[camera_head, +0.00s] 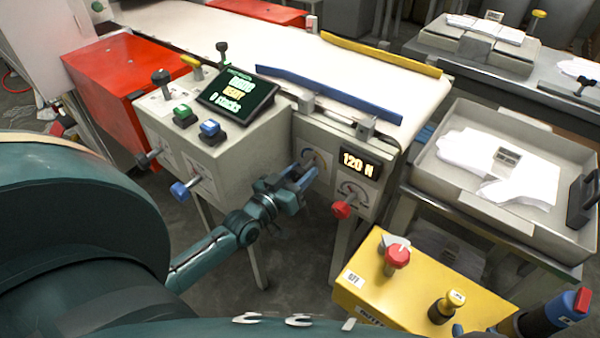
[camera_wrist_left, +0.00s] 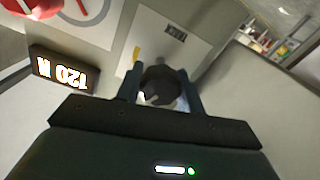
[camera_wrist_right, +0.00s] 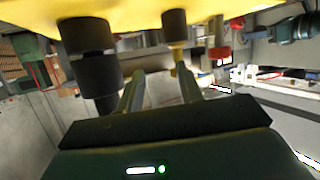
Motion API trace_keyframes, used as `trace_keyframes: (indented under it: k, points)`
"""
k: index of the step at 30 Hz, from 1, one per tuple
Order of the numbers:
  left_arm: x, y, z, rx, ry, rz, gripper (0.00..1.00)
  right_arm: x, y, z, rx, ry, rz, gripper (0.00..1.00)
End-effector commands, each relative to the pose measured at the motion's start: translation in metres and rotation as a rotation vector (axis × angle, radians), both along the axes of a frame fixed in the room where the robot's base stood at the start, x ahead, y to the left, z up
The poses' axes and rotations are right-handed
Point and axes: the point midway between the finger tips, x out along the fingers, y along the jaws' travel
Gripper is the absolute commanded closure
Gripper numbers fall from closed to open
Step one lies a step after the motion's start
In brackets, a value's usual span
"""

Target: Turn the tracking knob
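My left gripper (camera_head: 298,180) is at the front face of the grey machine, at the upper dial plate (camera_head: 322,156). In the left wrist view, a dark round knob (camera_wrist_left: 160,88) with a pale mark sits between its two fingers. The fingers flank the knob closely at both sides; firm contact cannot be made out. In the head view the gripper hides this knob. The lit 120 N display (camera_head: 358,163) and a red knob (camera_head: 342,210) are to the right of the gripper. My right gripper (camera_wrist_right: 158,85) is open and empty, beneath the yellow box in its wrist view.
The yellow box (camera_head: 430,283) with a red knob (camera_head: 397,256) stands at the front right. A control box with a lit screen (camera_head: 238,93) and several levers is left of the gripper. A grey tray (camera_head: 484,218) with white film stands at the right.

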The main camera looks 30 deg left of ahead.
Motion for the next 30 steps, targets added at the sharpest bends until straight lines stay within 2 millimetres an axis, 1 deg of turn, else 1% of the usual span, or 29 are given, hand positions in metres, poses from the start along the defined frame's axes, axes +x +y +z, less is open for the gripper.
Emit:
trace_keyframes:
  k: [1,7,9,11,15,18,21,29,30]
  points:
    - [0.000,0.000,0.000,0.000,0.000,-0.001,0.69,0.000,0.000,0.000,-0.001,0.000,0.001,0.64]
    - [0.000,-0.001,0.000,0.000,0.000,-0.001,0.85,0.000,0.000,0.000,-0.002,0.001,0.002,0.64]
    - [0.000,-0.001,0.001,0.007,-0.001,-0.001,0.85,0.000,0.000,0.001,-0.002,0.001,0.002,0.64]
    - [0.000,0.000,0.003,0.037,-0.003,0.000,0.85,0.000,0.000,0.007,0.004,0.001,0.000,0.64]
    - [0.000,0.000,0.006,0.184,-0.012,0.002,0.85,-0.003,-0.005,0.028,0.042,-0.004,-0.023,0.64]
    - [0.000,-0.001,0.004,0.281,-0.021,0.002,0.85,-0.007,-0.012,0.036,0.065,-0.004,-0.048,0.64]
    - [0.000,-0.001,0.001,0.331,-0.025,0.001,0.85,-0.009,-0.014,0.037,0.081,-0.005,-0.064,0.64]
    - [0.000,-0.001,0.000,0.336,-0.028,0.000,0.85,-0.010,-0.014,0.035,0.085,0.001,-0.070,0.64]
    - [0.000,-0.001,0.000,0.336,-0.028,0.000,0.60,-0.010,-0.014,0.035,0.085,0.001,-0.070,0.64]
